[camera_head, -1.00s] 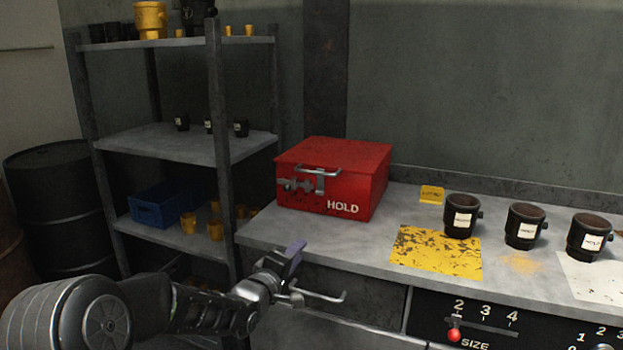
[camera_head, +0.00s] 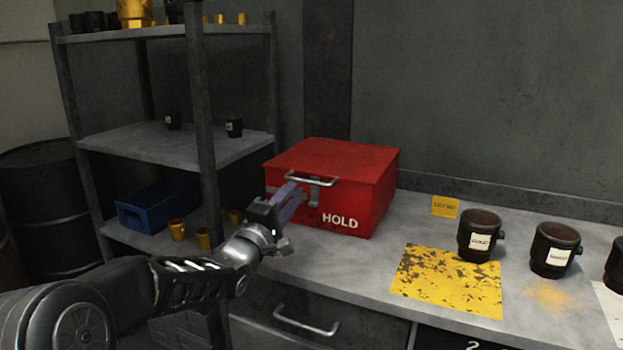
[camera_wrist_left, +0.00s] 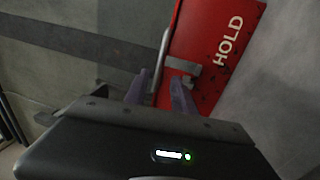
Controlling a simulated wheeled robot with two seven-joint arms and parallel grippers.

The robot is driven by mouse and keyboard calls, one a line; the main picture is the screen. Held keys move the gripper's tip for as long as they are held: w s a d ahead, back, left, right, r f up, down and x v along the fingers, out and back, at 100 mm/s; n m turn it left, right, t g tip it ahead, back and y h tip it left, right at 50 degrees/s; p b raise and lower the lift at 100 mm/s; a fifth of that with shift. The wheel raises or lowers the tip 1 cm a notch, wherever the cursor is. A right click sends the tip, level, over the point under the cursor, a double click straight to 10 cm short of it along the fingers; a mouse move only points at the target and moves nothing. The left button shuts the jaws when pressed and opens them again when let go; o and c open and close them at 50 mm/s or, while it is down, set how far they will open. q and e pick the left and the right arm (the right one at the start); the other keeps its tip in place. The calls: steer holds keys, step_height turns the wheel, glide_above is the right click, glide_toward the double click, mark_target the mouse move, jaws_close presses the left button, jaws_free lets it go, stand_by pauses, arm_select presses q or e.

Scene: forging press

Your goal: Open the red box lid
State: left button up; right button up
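The red box (camera_head: 345,205), marked HOLD, sits on the grey workbench with its lid (camera_head: 335,158) shut. A metal bar handle (camera_head: 312,178) is on its front near the lid edge, with a grey latch piece below it. My left gripper (camera_head: 290,198) is at the front left of the box, its purple fingers close to the handle. In the left wrist view, the fingers (camera_wrist_left: 160,92) are apart, and the handle bar (camera_wrist_left: 162,55) shows just beyond the gap. Contact with the handle cannot be told. My right gripper is not in view.
Several black labelled cups (camera_head: 480,235) stand on the bench (camera_head: 365,265) at right, near a worn yellow mat (camera_head: 447,282) and a small yellow card (camera_head: 445,207). A metal shelf (camera_head: 165,148) stands at left. A drawer handle (camera_head: 308,325) juts out below the bench.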

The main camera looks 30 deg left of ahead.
mark_target(303, 182)
arm_select(q)
steer(key=shift+w+r+p, duration=0.1)
steer(key=shift+w+r, duration=0.15)
steer(key=shift+w, duration=1)
steer(key=shift+w+r+p, duration=0.15)
steer(key=shift+w+r, duration=0.15)
steer(key=shift+w, duration=0.9)
steer(key=shift+w+r+p, duration=0.1)
steer(key=shift+w+r, duration=0.15)
steer(key=shift+w, duration=1)
steer(key=shift+a, duration=0.1)
jaws_close()
